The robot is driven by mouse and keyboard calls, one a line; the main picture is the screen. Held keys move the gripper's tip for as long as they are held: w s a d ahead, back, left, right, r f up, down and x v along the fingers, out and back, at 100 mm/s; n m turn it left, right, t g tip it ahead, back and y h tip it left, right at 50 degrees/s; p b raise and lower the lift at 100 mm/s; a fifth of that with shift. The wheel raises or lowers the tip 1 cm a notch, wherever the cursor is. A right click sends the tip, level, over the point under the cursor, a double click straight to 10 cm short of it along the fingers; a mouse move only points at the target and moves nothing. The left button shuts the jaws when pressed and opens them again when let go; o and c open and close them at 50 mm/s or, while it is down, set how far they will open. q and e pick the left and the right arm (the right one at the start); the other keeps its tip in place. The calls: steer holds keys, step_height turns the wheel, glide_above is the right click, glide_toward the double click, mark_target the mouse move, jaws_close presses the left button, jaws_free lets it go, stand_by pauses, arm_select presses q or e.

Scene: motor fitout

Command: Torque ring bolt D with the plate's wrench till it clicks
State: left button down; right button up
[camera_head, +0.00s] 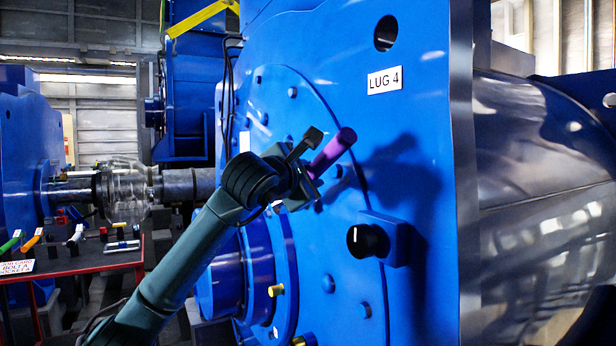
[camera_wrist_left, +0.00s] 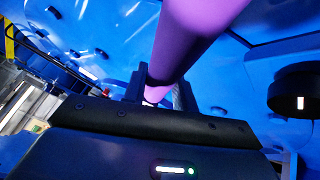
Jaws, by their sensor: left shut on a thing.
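My left gripper (camera_head: 308,180) is shut on a purple-handled tool (camera_head: 335,148), which appears to be the wrench. It is in front of the big blue motor plate (camera_head: 420,150), near the LUG 4 label. The left wrist view shows the thick purple bar (camera_wrist_left: 190,40) running up and away from between the jaws (camera_wrist_left: 160,90). The tool's far end and any contact with a bolt are not clear. Brass-coloured bolts (camera_head: 276,290) show at the lower ring (camera_head: 258,265). No letter D is readable, so I cannot tell which bolt is D. My right gripper is not in view.
Blue bolt heads (camera_head: 328,284) stud the plate.

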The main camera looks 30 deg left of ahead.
arm_select(q)
steer(key=shift+s+d+f+m+t+b, duration=0.2)
steer(key=shift+f+m+t+b, duration=0.15)
steer(key=shift+b, duration=0.4)
steer(key=shift+s+d+f+m+t+b, duration=0.15)
steer(key=shift+d+f+m+b, duration=0.2)
steer(key=shift+b, duration=0.4)
steer(key=shift+a, duration=0.15)
steer(key=shift+f, duration=0.1)
steer(key=shift+s+d+f+m+t+b, duration=0.1)
steer(key=shift+d+f+m+t+b, duration=0.15)
steer(key=shift+f+b, duration=0.55)
steer(key=shift+s+d+f+m+t+b, duration=0.1)
steer(key=shift+f+m+t+b, duration=0.2)
steer(key=shift+b, duration=0.85)
steer(key=s+a+b, duration=0.3)
steer(key=s, duration=0.3)
steer(key=shift+b, duration=0.35)
steer(key=shift+a, duration=0.1)
